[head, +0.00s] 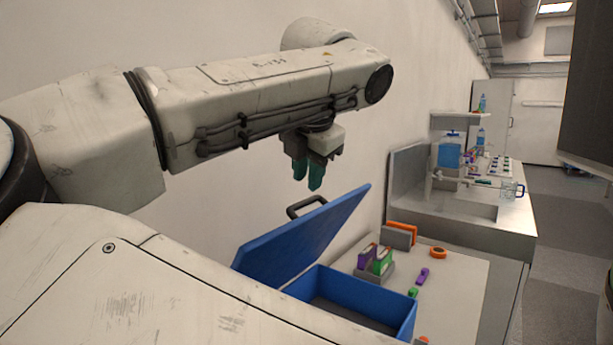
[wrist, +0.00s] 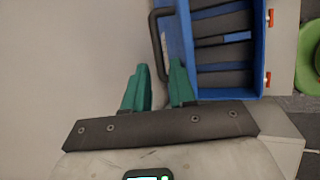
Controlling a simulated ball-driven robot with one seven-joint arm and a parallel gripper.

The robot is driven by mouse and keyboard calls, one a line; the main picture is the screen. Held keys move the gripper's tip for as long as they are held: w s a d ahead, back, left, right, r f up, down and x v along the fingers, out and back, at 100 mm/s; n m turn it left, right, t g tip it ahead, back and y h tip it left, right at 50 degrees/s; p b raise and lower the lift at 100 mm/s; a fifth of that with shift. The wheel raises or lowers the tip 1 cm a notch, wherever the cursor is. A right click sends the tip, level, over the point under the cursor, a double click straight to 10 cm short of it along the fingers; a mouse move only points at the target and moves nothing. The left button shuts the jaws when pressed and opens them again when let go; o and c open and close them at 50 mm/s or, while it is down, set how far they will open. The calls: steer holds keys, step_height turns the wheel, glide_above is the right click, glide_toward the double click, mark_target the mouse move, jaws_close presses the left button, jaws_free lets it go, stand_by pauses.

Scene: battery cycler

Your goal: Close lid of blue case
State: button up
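The blue case (head: 372,297) stands at the front of the worktop with its lid (head: 305,238) raised and tilted. A dark handle (head: 306,207) is on the lid's outer side. My gripper (head: 308,179) hangs with its teal fingers pointing down, just above the handle and empty. In the wrist view, my gripper (wrist: 159,68) shows a gap between its fingers, and the handle (wrist: 153,45) lines up with that gap. The case's interior (wrist: 222,55) shows dark strips in the wrist view, with orange latches (wrist: 268,78) along its right edge. My body hides part of the case in the head view.
A grey holder with purple and green items (head: 374,262), an orange-and-grey block (head: 399,235) and an orange ring (head: 438,252) stand behind the case. A wall runs close along the left. A further bench (head: 512,214) holds glassware and bottles.

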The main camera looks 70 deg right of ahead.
steer(key=s+p+v, duration=0.1)
steer(key=p+v, duration=0.1)
steer(key=v, duration=0.4)
steer(key=shift+a, duration=0.2)
stand_by(0.4)
steer(key=shift+f+b, duration=0.2)
steer(key=shift+b, duration=0.2)
